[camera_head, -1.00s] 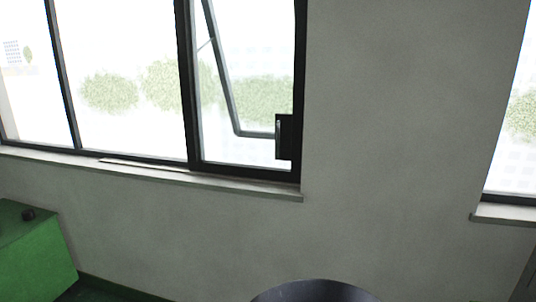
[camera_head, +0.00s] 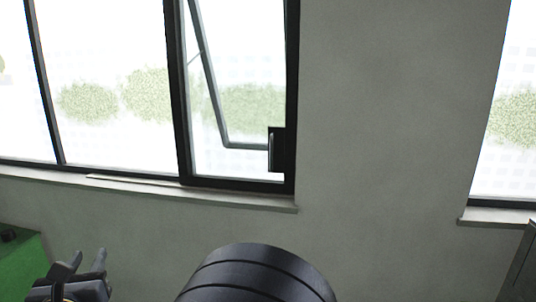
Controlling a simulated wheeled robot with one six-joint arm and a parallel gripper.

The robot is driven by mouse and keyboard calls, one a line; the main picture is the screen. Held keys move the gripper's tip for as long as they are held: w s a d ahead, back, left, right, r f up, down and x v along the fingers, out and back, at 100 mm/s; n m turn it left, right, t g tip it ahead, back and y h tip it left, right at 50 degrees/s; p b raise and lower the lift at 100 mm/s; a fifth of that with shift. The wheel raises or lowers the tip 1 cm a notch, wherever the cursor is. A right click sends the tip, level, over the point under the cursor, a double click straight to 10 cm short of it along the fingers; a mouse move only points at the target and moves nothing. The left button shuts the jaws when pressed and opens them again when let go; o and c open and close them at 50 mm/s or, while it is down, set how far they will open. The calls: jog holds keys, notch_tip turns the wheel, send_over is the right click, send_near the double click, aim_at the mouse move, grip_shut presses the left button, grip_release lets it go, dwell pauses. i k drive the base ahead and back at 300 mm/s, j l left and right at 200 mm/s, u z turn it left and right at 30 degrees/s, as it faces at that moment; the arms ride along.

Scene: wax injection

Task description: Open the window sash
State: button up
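The window (camera_head: 182,100) has a dark frame in the wall ahead. In its right pane a thin grey sash frame (camera_head: 210,80) slants down and bends toward a black handle block (camera_head: 275,150) at the lower right. The sash's lower edge looks set apart from the fixed frame, but how far it stands open I cannot tell. My gripper (camera_head: 84,262) is at the bottom left, well below the window and touching nothing visible. Its two dark fingers point up with a gap between them, and it looks empty.
A pale sill (camera_head: 200,196) juts out under the window. A green box-like unit (camera_head: 25,262) stands at the lower left, partly behind my gripper. A second window (camera_head: 512,120) is at the right. The grey wall (camera_head: 385,120) between the windows is bare.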

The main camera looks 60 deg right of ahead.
aim_at(281, 140)
jog(key=i+l+z, duration=0.1)
jog(key=l+z, duration=0.3)
jog(key=i+l+z, duration=0.1)
jog(key=z, duration=0.3)
jog(key=i+l+z, duration=0.2)
jog(key=z, duration=0.25)
jog(key=i+l, duration=0.5)
jog(key=l+u, duration=0.05)
jog(key=l, duration=0.05)
